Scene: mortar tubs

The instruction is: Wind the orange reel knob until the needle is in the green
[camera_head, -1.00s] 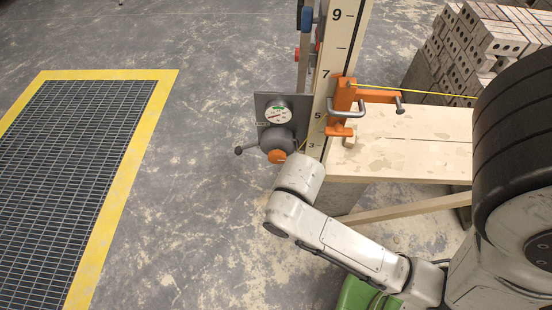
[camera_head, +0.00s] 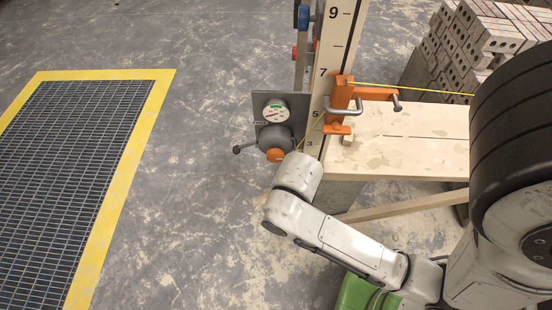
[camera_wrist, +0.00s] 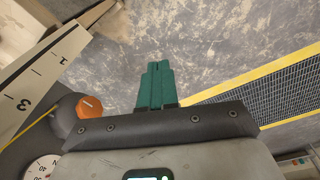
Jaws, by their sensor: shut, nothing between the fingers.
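The orange reel knob (camera_head: 275,155) is on the front of a dark grey reel (camera_head: 272,137) fixed to the numbered post (camera_head: 331,60). In the wrist view the knob (camera_wrist: 90,106) is left of my gripper, with a pale line across its face. A round white gauge (camera_head: 276,112) with a green band sits above the reel; its needle is too small to read surely. Part of the gauge (camera_wrist: 42,168) shows at the lower left of the wrist view. My gripper (camera_wrist: 158,68) has its green fingers together, empty, and apart from the knob.
An orange bracket (camera_head: 345,100) with a yellow line is on the post. A plank bench (camera_head: 410,140) and bricks (camera_head: 500,35) stand at right. Open floor and a yellow-edged grate (camera_head: 85,75) lie left.

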